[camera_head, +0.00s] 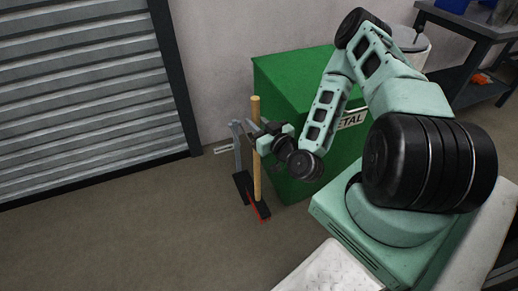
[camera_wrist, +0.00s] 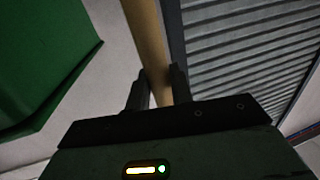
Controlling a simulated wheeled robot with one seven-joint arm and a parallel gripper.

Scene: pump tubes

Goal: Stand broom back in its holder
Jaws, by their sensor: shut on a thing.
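The broom (camera_head: 257,175) stands close to upright, with a light wooden handle and a dark, red-edged head at floor level. I cannot tell whether the head touches the floor. My gripper (camera_head: 259,131) is shut on the upper part of the handle. In the wrist view the handle (camera_wrist: 147,38) runs between the two dark fingers of my gripper (camera_wrist: 158,88). The holder (camera_head: 238,148) is a grey post with a dark base, just left of and behind the broom. The broom partly hides its base, and I cannot tell whether they touch.
A green metal bin (camera_head: 285,75) stands close on the right of the broom, behind my arm. A grey roller shutter (camera_head: 80,90) fills the left wall. A dark workbench (camera_head: 470,30) is at the back right. The floor (camera_head: 130,235) at left and front is clear.

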